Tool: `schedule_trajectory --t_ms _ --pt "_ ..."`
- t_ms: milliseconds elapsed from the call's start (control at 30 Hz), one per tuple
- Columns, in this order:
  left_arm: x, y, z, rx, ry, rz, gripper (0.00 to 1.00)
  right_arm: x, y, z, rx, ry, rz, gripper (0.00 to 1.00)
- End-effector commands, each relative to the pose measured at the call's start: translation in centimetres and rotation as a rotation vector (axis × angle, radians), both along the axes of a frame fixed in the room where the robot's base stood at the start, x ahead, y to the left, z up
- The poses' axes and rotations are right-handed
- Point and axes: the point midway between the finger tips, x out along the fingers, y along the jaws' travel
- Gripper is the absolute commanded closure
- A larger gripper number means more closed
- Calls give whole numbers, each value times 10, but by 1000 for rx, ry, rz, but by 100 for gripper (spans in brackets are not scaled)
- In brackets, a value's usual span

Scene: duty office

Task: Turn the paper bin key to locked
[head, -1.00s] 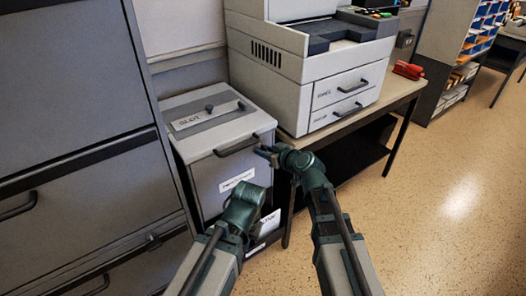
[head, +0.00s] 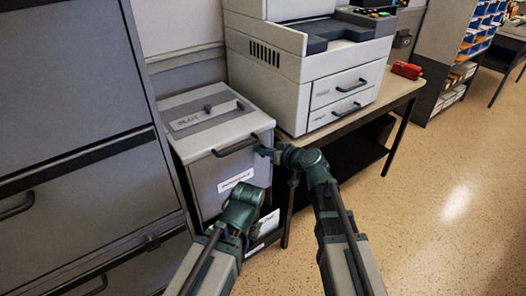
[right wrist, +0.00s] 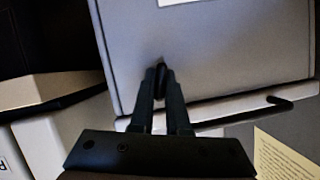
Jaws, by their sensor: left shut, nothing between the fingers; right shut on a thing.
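The paper bin (head: 200,168) is a grey box with a slotted, labelled lid (head: 208,112), standing between the drawer cabinet and the printer table. My right gripper (head: 263,151) is at the upper right of its front, beside the black bar handle (head: 236,146). In the right wrist view its fingers (right wrist: 160,82) are shut on a small dark key (right wrist: 161,80) at the bin's front panel (right wrist: 215,50). The fingers hide most of the key, and I cannot tell its turn angle. My left gripper (head: 246,200) is shut and empty, low before the bin's front; its fingertips are hard to make out.
A large drawer cabinet (head: 75,110) stands close on the left. A printer (head: 310,75) sits on a table (head: 395,97) to the right, with a red object (head: 407,70) on it. The speckled floor (head: 440,170) at the right is open.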

Motion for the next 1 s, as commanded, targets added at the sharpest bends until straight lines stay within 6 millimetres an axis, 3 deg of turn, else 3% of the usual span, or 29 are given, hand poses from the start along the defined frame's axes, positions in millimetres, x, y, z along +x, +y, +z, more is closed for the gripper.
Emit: schedule_trajectory --t_ms 1000 --pt "1 2 -59 10 -4 -4 100 1 -3 -8 770 566 4 100"
